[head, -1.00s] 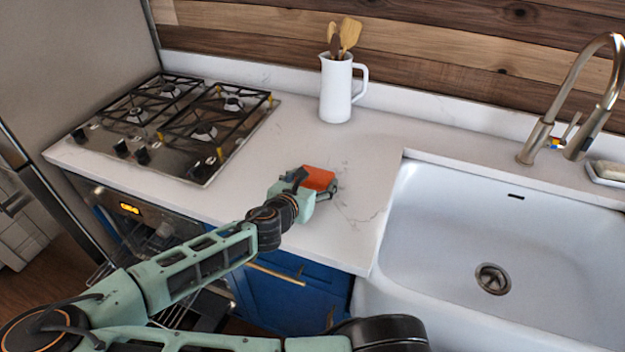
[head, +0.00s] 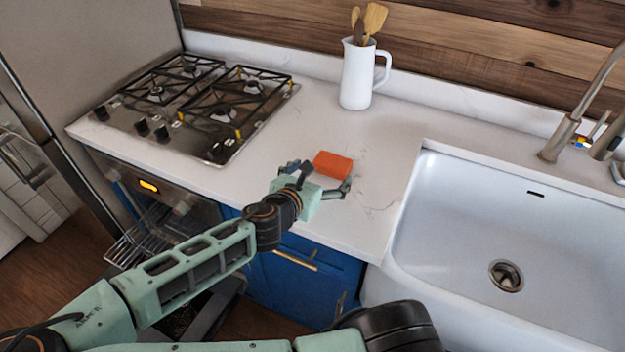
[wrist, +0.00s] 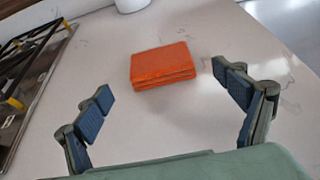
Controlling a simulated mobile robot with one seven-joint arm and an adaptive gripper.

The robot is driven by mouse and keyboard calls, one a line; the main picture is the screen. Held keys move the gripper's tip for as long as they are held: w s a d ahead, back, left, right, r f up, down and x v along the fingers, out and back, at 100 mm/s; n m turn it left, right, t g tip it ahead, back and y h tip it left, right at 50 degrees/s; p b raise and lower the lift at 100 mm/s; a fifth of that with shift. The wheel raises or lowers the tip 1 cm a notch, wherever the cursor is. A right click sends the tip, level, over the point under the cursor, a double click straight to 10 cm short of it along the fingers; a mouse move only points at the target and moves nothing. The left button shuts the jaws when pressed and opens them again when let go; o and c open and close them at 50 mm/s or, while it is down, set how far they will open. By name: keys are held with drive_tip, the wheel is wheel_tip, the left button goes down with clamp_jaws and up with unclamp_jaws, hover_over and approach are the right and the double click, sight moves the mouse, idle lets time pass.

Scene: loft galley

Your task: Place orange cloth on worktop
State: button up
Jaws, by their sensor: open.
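The orange cloth (head: 333,164) is a folded block lying on the white worktop (head: 300,225), between the hob and the sink. It also shows in the wrist view (wrist: 162,65), flat on the surface just beyond my fingertips. My gripper (head: 322,180) is open and empty, on the near side of the cloth and apart from it. In the wrist view, the two blue-padded fingers of my gripper (wrist: 165,95) are spread wide on either side, with bare worktop between them.
A gas hob (head: 195,105) is to the left of the cloth. A white jug (head: 357,75) holding wooden utensils stands behind it. The white sink (head: 500,215) with a tap (head: 575,125) is to the right. Worktop around the cloth is clear.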

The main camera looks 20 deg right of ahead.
drive_tip(key=shift+v, duration=2.9)
drive_tip(key=shift+w, duration=0.1)
